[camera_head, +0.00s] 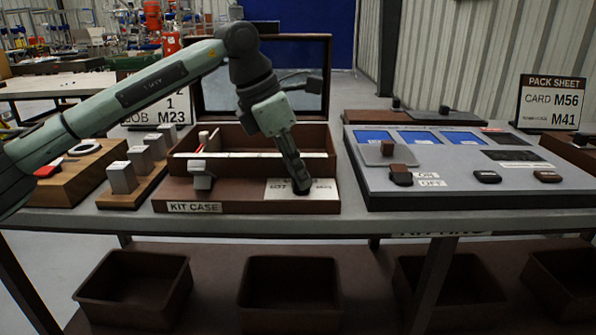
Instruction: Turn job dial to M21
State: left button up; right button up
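My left gripper (299,181) reaches down from the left arm to the white label plate (324,194) at the right front of the brown kit case (240,207). Its dark fingers look close together, and their tips are at the plate. The plate carries small print on both sides of the fingertips, too small to read surely. A dial there cannot be made out apart from the dark fingertips, so its setting is hidden. I cannot tell whether the fingers grip anything. A sign (170,112) behind my arm reads M23 and is partly covered. My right gripper is out of view.
A grey-topped panel (450,190) with blue areas and dark knobs stands to the right. Grey blocks on a wooden stand (122,178) are at left. A Pack Sheet sign (551,102) stands at the back right. Brown bins (290,285) sit below the table.

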pick_arm(q)
jog(key=o, duration=0.4)
jog(key=shift+o, duration=0.2)
jog(key=v, duration=1.2)
jog(key=shift+s, duration=0.1)
